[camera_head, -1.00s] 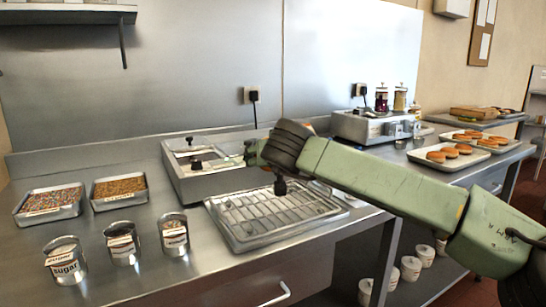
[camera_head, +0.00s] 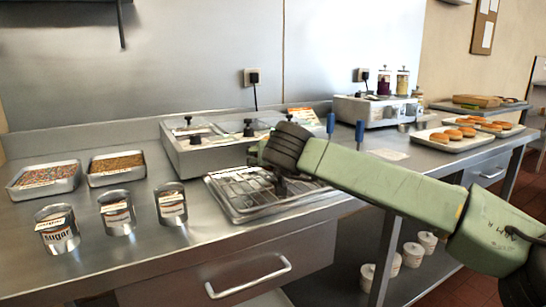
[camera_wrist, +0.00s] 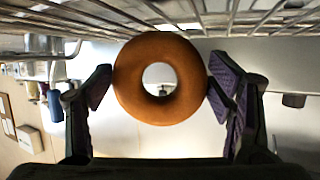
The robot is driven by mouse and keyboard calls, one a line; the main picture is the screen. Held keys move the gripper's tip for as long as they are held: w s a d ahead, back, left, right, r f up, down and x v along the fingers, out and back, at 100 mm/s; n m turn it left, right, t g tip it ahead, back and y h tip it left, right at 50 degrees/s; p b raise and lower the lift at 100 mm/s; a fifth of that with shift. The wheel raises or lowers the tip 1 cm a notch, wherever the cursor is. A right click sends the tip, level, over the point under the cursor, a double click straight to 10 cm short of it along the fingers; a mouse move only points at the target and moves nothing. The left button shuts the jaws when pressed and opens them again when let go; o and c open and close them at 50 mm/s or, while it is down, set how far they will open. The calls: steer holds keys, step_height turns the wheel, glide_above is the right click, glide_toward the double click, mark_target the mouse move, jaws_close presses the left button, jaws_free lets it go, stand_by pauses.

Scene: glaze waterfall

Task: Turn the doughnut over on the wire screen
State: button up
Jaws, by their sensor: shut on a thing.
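A plain brown ring doughnut (camera_wrist: 160,78) stands on edge between the two purple-padded fingers of my gripper (camera_wrist: 160,90) in the wrist view. The gripper is shut on it, one finger on each side. The wire screen (camera_wrist: 255,20) runs across the top of that upside-down view, close to the doughnut's edge; I cannot tell whether they touch. In the head view the wire screen (camera_head: 228,192) lies in a metal tray on the counter. My dark wrist covers part of it, and the fingers and doughnut are hidden there.
A metal unit with black-knobbed lids (camera_head: 205,150) stands behind the screen. Blue-handled tools (camera_head: 359,133) stand to its right. Sugar tins (camera_head: 116,213) and sprinkle trays (camera_head: 117,168) are at the left. A tray of doughnuts (camera_head: 455,146) is at the far right.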

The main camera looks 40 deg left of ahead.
steer(key=shift+f, duration=0.1)
stand_by(0.3)
steer(key=o, duration=1.2)
steer(key=shift+o, duration=0.4)
steer(key=shift+d, duration=0.1)
steer(key=shift+s+d+b, duration=1.5)
steer(key=shift+s+d, duration=1.1)
steer(key=shift+s, duration=0.05)
step_height(320, 180, up, 8)
steer(key=s+d+p, duration=0.2)
steer(key=p, duration=0.3)
